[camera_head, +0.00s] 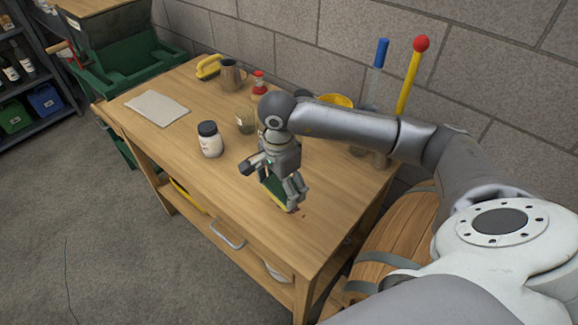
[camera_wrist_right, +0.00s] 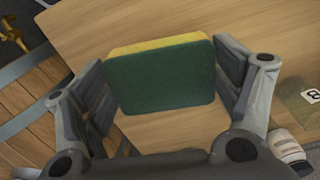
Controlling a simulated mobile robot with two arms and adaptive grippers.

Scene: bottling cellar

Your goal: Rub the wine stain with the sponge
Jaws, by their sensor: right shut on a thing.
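The sponge (camera_head: 272,190), dark green with a yellow layer, is gripped between the fingers of my right gripper (camera_head: 282,188) over the near right part of the wooden table (camera_head: 178,140). In the right wrist view the sponge (camera_wrist_right: 160,78) sits squarely between both fingers, its green face toward the camera. It is low over the tabletop; I cannot tell whether it touches. A few tiny dark marks (camera_head: 303,216) show on the wood just beside the gripper; I cannot tell whether they belong to the wine stain. No larger stain shows, and the gripper and sponge hide some wood. My left gripper is out of view.
A white jar with a black lid (camera_head: 209,140) and a glass jar (camera_head: 245,121) stand left of and behind the gripper. A cloth (camera_head: 157,107), a yellow-handled brush (camera_head: 208,67) and a metal jug (camera_head: 231,75) are farther back. A barrel (camera_head: 397,232) stands right of the table.

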